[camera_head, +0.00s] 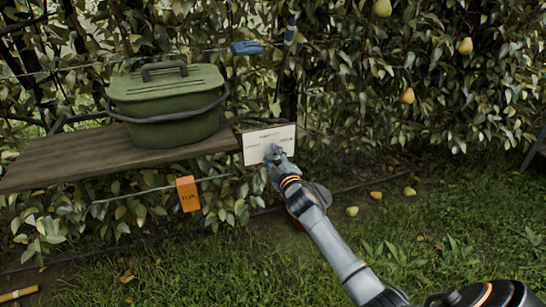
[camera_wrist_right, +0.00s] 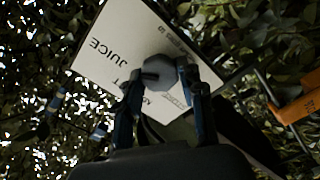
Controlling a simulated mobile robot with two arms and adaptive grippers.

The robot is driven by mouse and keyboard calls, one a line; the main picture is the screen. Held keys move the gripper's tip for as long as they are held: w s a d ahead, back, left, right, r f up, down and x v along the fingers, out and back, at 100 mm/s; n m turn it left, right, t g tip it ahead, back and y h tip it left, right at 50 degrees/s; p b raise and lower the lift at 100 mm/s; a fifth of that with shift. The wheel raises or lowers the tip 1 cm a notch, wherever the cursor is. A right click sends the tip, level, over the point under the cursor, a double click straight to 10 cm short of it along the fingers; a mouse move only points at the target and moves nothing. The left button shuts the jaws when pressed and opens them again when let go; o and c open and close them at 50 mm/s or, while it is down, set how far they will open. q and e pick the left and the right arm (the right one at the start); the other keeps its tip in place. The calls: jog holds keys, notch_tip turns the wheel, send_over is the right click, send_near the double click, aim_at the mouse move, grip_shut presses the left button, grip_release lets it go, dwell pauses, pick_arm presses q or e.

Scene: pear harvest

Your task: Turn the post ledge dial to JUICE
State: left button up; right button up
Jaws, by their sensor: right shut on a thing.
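The dial panel (camera_head: 268,143) is a white plate with small print at the right end of the wooden ledge. In the right wrist view the panel (camera_wrist_right: 110,55) appears tilted, with the word JUICE readable near its left edge; other lettering is partly covered or too small to read. The grey dial knob (camera_wrist_right: 158,72) sits between the fingers of my right gripper (camera_wrist_right: 163,82), which is shut on it. In the head view my right gripper (camera_head: 273,155) covers the knob at the panel's front. The dial's pointer direction cannot be made out. My left gripper is not in view.
A green lidded bin (camera_head: 165,100) stands on the wooden ledge (camera_head: 60,165) left of the panel. An orange tag (camera_head: 187,193) hangs below the ledge. Dense foliage is behind; a pear (camera_head: 465,46) hangs at the right. Several fallen pears lie on the grass.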

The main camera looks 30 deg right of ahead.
jog(key=o, duration=1.2)
jog(key=shift+d, duration=0.1)
jog(key=shift+c, duration=0.2)
jog(key=v, duration=1.2)
jog(key=shift+f, duration=0.1)
